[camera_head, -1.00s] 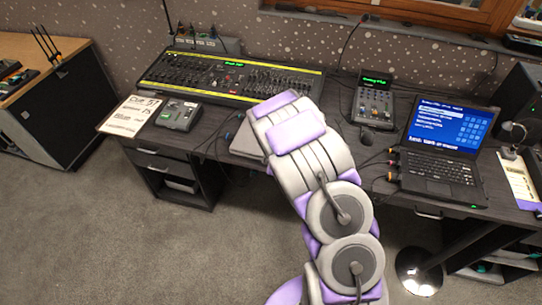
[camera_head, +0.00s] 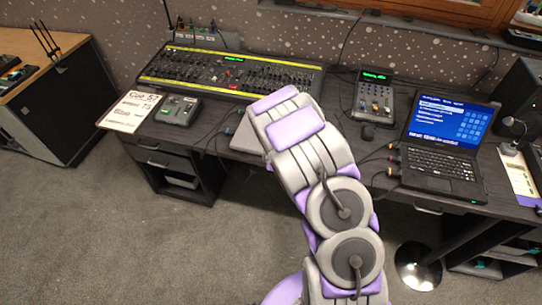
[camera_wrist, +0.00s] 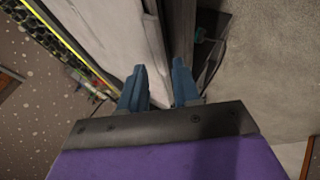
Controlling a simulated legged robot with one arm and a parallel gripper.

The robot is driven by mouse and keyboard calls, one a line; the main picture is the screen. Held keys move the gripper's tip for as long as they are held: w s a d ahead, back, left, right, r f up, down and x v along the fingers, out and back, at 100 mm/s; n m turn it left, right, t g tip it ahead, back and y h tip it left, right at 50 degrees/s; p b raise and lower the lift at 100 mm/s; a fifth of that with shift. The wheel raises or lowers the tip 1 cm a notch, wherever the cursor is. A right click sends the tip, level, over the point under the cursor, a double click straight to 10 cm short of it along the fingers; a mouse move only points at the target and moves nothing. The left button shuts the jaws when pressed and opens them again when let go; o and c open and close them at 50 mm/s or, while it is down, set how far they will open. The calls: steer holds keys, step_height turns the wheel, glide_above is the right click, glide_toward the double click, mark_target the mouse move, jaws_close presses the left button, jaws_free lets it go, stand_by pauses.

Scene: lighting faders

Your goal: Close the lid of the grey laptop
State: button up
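A grey, flat-looking thing, seemingly the grey laptop (camera_head: 243,141), lies at the desk's front edge, mostly hidden behind my arm in the head view. In the wrist view a broad pale grey panel (camera_wrist: 105,28), seemingly part of it, fills the upper left. I cannot tell how far its lid is open. My gripper (camera_wrist: 158,66) has two blue fingers apart, with nothing held between them. The fingers are close to the panel's long edge; I cannot tell whether they touch it. My arm hides the gripper in the head view.
A black laptop (camera_head: 440,172) with a lit blue screen stands open at the right. A fader console (camera_head: 215,88), a small control box (camera_head: 177,110), a paper sign (camera_head: 130,112) and a small mixer (camera_head: 373,102) share the desk. Cables run beside the black laptop.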

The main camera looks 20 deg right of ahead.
steer(key=p+v, duration=0.6)
steer(key=v, duration=0.6)
steer(key=shift+w+r+p, duration=0.1)
steer(key=shift+w+p, duration=0.05)
steer(key=shift+p, duration=0.55)
steer(key=r+p, duration=0.1)
steer(key=p, duration=0.5)
steer(key=shift+s, duration=0.25)
steer(key=shift+s+p, duration=0.25)
steer(key=shift+p, duration=0.85)
steer(key=shift+p+v, duration=1.9)
steer(key=shift+p, duration=0.65)
steer(key=shift+s+f, duration=0.15)
